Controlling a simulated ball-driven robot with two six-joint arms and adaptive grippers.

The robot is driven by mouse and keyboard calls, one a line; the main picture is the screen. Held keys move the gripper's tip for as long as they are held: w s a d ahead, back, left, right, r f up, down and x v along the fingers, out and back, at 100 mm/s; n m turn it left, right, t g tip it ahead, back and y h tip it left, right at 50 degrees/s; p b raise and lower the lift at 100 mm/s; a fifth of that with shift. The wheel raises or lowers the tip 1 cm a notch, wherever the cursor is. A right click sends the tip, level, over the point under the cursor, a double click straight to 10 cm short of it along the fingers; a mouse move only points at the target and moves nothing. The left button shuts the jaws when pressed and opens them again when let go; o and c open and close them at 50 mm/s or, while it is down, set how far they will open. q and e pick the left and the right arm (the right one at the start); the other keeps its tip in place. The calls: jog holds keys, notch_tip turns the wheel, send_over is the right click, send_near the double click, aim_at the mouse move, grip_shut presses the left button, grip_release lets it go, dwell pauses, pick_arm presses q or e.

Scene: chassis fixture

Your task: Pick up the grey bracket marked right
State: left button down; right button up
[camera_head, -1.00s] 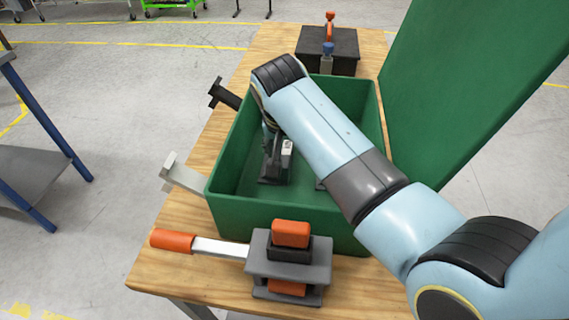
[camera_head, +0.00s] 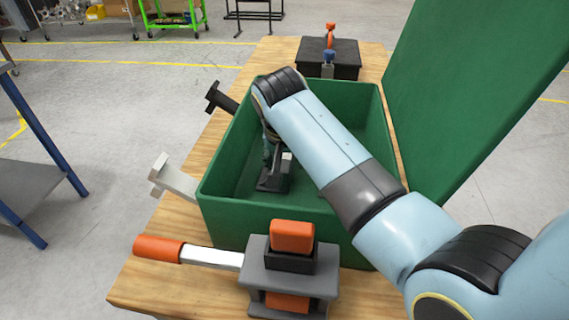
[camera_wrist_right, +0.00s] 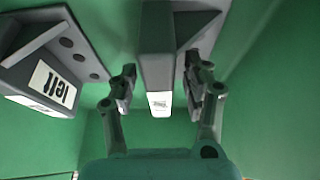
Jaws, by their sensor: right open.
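A grey bracket (camera_wrist_right: 157,45) stands between my right gripper's fingers in the right wrist view. The small white label on its end is too small to read. My right gripper (camera_wrist_right: 160,80) is open, with one finger on each side of this bracket; I cannot tell if they touch it. A second grey bracket (camera_wrist_right: 65,60), with holes and a white label reading "left", is at the left of that view. In the head view my right gripper (camera_head: 271,155) reaches down into the green box (camera_head: 225,220), beside a dark bracket (camera_head: 268,183). My left gripper is out of view.
The box stands on a wooden table (camera_head: 180,215). Its raised green lid (camera_head: 470,80) is at the right. A grey clamp with orange parts (camera_head: 290,260) is in front, a dark block (camera_head: 330,62) behind. A black handle (camera_head: 220,98) and a light grey one (camera_head: 170,178) are at the left.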

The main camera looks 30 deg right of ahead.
jog(key=shift+f, duration=0.1)
dwell(0.3)
grip_shut()
